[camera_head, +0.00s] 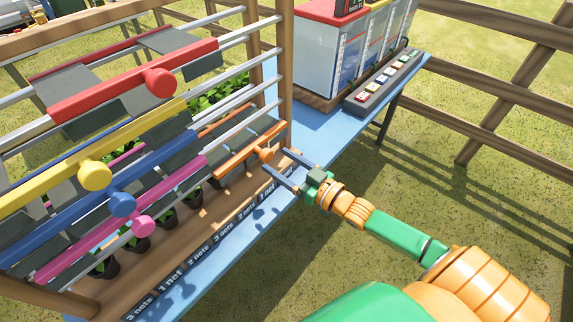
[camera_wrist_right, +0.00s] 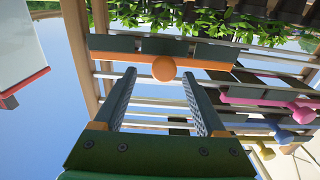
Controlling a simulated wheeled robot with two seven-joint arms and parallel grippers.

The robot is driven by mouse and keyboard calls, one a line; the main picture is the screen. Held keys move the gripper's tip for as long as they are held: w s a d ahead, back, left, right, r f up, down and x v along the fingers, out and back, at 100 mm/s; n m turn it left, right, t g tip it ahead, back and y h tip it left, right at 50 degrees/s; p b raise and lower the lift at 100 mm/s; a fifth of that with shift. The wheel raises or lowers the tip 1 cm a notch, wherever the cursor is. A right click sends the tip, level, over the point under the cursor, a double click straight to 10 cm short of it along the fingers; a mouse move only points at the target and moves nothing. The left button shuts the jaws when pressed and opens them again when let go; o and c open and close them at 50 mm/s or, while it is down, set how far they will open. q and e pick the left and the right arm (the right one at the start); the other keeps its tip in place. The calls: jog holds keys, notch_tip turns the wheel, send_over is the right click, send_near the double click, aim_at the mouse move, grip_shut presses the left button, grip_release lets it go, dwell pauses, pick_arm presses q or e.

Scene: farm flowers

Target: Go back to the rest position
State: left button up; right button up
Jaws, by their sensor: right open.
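My right gripper (camera_head: 277,171) is open near the orange slider bar (camera_head: 236,150) at the rack's right end. Its two fingers point at the bar's round orange knob (camera_wrist_right: 165,68), which lies just beyond and between the fingertips in the right wrist view. The right gripper (camera_wrist_right: 158,88) holds nothing there, and I cannot tell whether a finger touches the knob. My right arm reaches in from the lower right of the head view. My left gripper is not in view.
The wooden rack (camera_head: 285,60) carries red (camera_head: 130,80), yellow (camera_head: 90,160), blue (camera_head: 110,195) and pink (camera_head: 120,220) bars with knobs. A blue table (camera_head: 330,135) bears clear containers (camera_head: 330,55) and a button panel (camera_head: 385,82). A wooden fence (camera_head: 480,90) stands right; grass lies open below.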

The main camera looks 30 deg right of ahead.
jog(key=v, duration=0.2)
jog(key=shift+s+d, duration=0.1)
jog(key=shift+s, duration=0.15)
jog(key=s+d+f+m+g+h, duration=0.1)
jog(key=s+d+f+g+h, duration=0.15)
jog(key=f, duration=0.55)
jog(key=s+d+f+m+g+h, duration=0.15)
jog(key=s+f, duration=0.25)
jog(key=f, duration=0.4)
jog(key=s+d+f+g+h, duration=0.1)
jog(key=s+f+g+h, duration=0.15)
jog(key=f, duration=0.65)
jog(key=s+a+f+g, duration=0.3)
jog(key=s+f, duration=0.1)
jog(key=s, duration=0.4)
jog(key=s+a+f+g, duration=0.3)
jog(key=s+f, duration=0.2)
jog(key=s, duration=0.4)
jog(key=s+a+f+g, duration=0.2)
jog(key=s+f+g, duration=0.1)
jog(key=s, duration=0.5)
jog(key=shift+s+a+f+n, duration=0.15)
jog(key=shift+a+f+n, duration=0.3)
jog(key=shift+f, duration=0.45)
jog(key=shift+g, duration=0.25)
